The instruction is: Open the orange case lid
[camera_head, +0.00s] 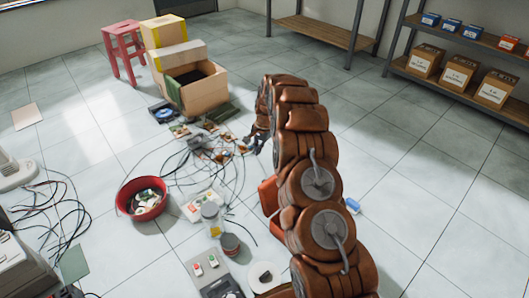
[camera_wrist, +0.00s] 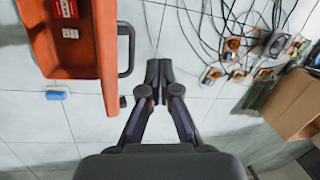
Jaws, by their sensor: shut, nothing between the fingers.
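The orange case (camera_wrist: 108,50) is at the upper left of the wrist view, cut off by the frame edge. I see into an orange recess with a red piece and small white pieces in it; I cannot tell lid from base. A black handle (camera_wrist: 129,50) stands out from its right side. In the head view the case (camera_head: 268,196) is mostly hidden behind my arm. My gripper (camera_wrist: 158,68) is shut and empty, just right of the handle and apart from it. It also shows in the head view (camera_head: 254,143), small and dark.
Loose cables (camera_wrist: 235,30) and small parts lie right of my gripper. A cardboard box (camera_head: 205,92) stands beyond. A blue item (camera_head: 352,205) lies on the floor beside the case. A red bowl (camera_head: 142,198) and jars are to the left. The floor at right is clear.

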